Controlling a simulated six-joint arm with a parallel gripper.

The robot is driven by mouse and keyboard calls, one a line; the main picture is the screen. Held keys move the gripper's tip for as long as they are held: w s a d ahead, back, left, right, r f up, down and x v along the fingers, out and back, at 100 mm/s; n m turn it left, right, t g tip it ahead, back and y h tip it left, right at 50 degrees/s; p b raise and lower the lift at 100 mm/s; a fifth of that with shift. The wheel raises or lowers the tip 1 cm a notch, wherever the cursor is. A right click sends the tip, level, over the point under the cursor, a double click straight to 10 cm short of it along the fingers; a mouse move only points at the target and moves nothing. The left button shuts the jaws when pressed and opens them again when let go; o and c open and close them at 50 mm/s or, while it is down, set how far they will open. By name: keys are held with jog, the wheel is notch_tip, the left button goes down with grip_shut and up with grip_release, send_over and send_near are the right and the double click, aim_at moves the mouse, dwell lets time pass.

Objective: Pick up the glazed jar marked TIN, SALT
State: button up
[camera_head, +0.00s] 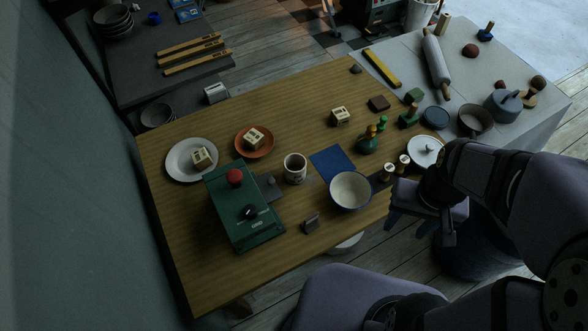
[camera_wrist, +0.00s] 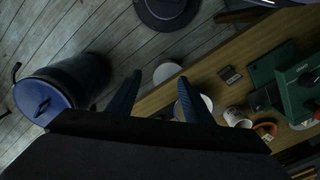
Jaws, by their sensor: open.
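A pale jar with a dark inside and small markings (camera_head: 294,168) stands upright near the middle of the wooden table. It also shows in the wrist view (camera_wrist: 236,117), at the right. Its lettering is too small to read, so I cannot confirm TIN, SALT. Two small pale-topped pots (camera_head: 388,170) (camera_head: 404,160) stand near the table's right edge, their marks also unreadable. My gripper (camera_head: 394,207) is at the table's right front edge, apart from the jar, with the white bowl between them.
The white bowl (camera_head: 350,191) and blue sheet (camera_head: 332,163) lie right of the jar. A green box with a red knob (camera_head: 243,217) stands left of it. An orange plate (camera_head: 268,152) with a marked block (camera_head: 254,138) is behind.

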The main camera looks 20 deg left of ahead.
jog(key=o, duration=0.7)
jog(key=shift+c, duration=0.2)
